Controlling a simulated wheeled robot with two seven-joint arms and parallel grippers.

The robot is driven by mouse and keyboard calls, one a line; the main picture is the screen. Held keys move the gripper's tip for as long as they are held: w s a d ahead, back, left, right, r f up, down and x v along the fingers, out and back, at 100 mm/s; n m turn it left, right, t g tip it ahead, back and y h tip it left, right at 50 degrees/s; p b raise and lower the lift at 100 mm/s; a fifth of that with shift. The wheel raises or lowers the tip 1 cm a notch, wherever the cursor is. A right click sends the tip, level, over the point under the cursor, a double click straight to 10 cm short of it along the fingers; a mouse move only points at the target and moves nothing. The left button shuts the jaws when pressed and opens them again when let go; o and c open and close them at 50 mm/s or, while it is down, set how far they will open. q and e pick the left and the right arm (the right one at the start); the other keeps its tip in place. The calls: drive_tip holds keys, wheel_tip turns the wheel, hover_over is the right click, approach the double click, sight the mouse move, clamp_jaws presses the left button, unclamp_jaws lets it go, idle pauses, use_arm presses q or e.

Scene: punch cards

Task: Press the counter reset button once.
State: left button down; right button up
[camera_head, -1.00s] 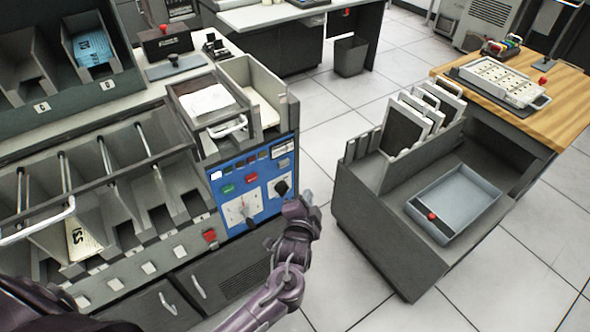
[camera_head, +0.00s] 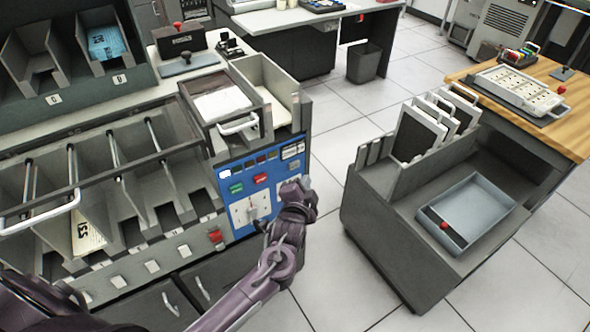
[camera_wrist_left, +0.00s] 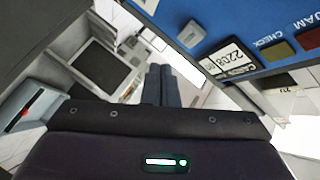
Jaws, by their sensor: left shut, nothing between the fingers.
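The blue control panel (camera_head: 240,222) is on the front of the grey card machine. A white counter window (camera_head: 292,151) is at its upper right, with a small grey button (camera_head: 295,166) just below it. The wrist view shows the counter (camera_wrist_left: 228,60), reading 2208, and the pale grey button (camera_wrist_left: 190,34) beside it. My left gripper (camera_head: 305,182) is shut and empty, just in front of the panel's right edge and slightly below the button. In the wrist view its closed fingers (camera_wrist_left: 161,86) are apart from the button, pointing past the panel's edge. My right gripper is not visible.
Green (camera_head: 236,188) and red (camera_head: 261,179) buttons and a dial sit left of my gripper. A grey cart (camera_head: 385,245) with a blue-grey tray (camera_head: 478,205) stands right, across a strip of open floor.

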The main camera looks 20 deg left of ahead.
sight(299, 165)
use_arm(q)
drive_tip(key=shift+w+a, duration=0.9)
drive_tip(key=shift+a, duration=0.3)
idle(1.1)
drive_tip(key=shift+w+a+p, duration=0.3)
drive_tip(key=shift+p, duration=0.05)
drive_tip(key=shift+w+a, duration=0.25)
drive_tip(key=shift+a, duration=0.15)
idle(1.1)
drive_tip(key=shift+s+d+r, duration=0.1)
drive_tip(key=shift+s+d+p, duration=0.45)
drive_tip(key=shift+d+p, duration=0.1)
drive_tip(key=shift+d, duration=0.05)
